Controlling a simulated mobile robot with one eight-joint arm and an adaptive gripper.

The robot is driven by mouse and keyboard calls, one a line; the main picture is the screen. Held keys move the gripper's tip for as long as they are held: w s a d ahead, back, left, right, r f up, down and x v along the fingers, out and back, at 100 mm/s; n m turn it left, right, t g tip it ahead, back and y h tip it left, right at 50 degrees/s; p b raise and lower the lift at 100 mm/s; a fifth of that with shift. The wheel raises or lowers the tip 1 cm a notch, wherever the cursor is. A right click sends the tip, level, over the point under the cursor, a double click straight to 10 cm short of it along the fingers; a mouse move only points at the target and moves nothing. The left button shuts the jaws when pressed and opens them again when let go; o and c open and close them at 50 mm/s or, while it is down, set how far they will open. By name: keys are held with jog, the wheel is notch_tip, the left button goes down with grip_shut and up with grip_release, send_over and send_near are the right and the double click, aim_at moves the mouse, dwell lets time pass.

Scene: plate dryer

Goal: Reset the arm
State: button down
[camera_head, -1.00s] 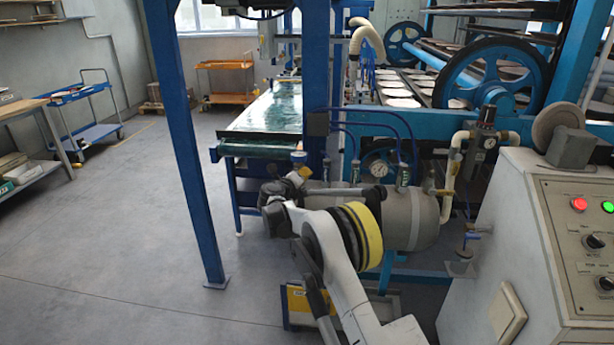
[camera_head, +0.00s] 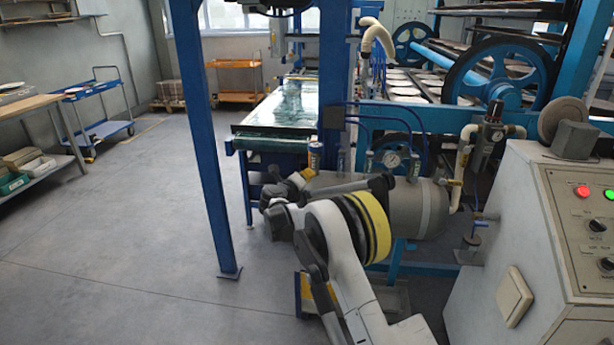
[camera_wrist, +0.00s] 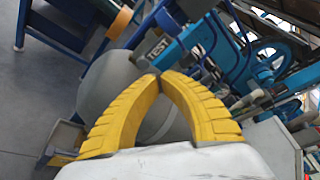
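My arm (camera_head: 335,235), white with black and yellow rings at a joint, reaches up from the bottom of the head view and bends left in front of a grey tank (camera_head: 420,208). My gripper (camera_wrist: 154,75) shows in the wrist view as two curved yellow ribbed fingers whose tips meet. No object shows between them. The tank, also in the wrist view (camera_wrist: 112,88), lies beyond the fingers; I cannot tell how far. The fingers cannot be made out clearly in the head view.
A control cabinet (camera_head: 535,235) stands close on the right. A blue post (camera_head: 200,150) stands left of the arm. A conveyor table (camera_head: 275,115) and blue wheeled machinery (camera_head: 500,75) are behind. Open floor (camera_head: 120,245) lies to the left, with a blue trolley (camera_head: 105,130) farther back.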

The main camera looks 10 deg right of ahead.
jog(key=shift+d+f, duration=0.1)
jog(key=shift+d, duration=0.15)
jog(key=s+a+r+n+t+y, duration=0.25)
jog(key=r+n, duration=0.25)
jog(key=r, duration=0.4)
jog(key=s+a+r+n+t+y, duration=0.1)
jog(key=s+r+n+y, duration=0.3)
jog(key=r, duration=0.6)
jog(key=s+a+r+n+t+y, duration=0.2)
jog(key=s+r+n, duration=0.3)
jog(key=r, duration=0.4)
jog(key=s+a+n+g+y, duration=0.35)
jog(key=s+n, duration=0.55)
jog(key=s, duration=0.3)
jog(key=s+d+f+n+g+h, duration=0.1)
jog(key=s+d+f+n+g, duration=0.1)
jog(key=s+f, duration=0.5)
jog(key=s+d+f+n+g+h, duration=0.1)
jog(key=s+d+f+n+g, duration=0.2)
jog(key=s+f, duration=0.4)
jog(key=s+d+f+n+g+h, duration=0.1)
jog(key=s+d+f+n+g, duration=0.2)
jog(key=s, duration=1.7)
notch_tip(320, 180, down, 4)
jog(key=shift+d+f+n, duration=0.1)
jog(key=shift+d+n, duration=0.3)
jog(key=shift+d, duration=0.75)
